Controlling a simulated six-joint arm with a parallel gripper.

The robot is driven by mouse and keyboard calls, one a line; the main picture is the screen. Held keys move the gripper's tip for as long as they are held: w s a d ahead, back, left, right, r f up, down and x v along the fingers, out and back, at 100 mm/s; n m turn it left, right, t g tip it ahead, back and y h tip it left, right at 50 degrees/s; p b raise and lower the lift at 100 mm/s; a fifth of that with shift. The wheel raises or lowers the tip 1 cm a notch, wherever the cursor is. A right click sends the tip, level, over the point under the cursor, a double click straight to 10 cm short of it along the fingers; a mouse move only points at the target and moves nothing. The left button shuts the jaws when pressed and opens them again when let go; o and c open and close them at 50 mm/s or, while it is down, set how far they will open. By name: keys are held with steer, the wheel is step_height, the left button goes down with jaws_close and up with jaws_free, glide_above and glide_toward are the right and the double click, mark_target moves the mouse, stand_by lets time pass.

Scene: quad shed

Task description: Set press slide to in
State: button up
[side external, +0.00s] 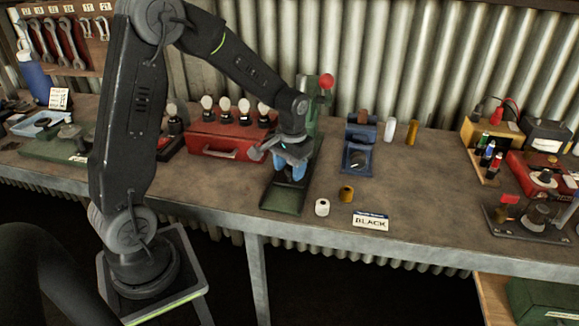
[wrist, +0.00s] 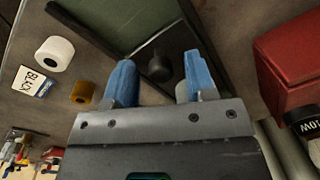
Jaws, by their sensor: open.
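The green press (side external: 284,198) stands on the bench, with a red knob (side external: 326,82) at the top of its column. My gripper (side external: 293,172) is over the press base and hides part of it. In the wrist view, a dark slide plate (wrist: 165,38) with a dark round knob (wrist: 158,66) lies on the press bed. My gripper (wrist: 160,80) is open there, its two blue fingers on either side of the knob. I cannot tell whether either finger touches the knob.
A white ring (side external: 322,207), a brass ring (side external: 347,193) and a "BLACK" card (side external: 371,222) lie right of the press. A blue fixture (side external: 357,158) stands behind them. A red case (side external: 215,140) is on the left. Bare bench shows (side external: 420,190) to the right.

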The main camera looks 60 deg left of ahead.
jaws_close()
stand_by(0.5)
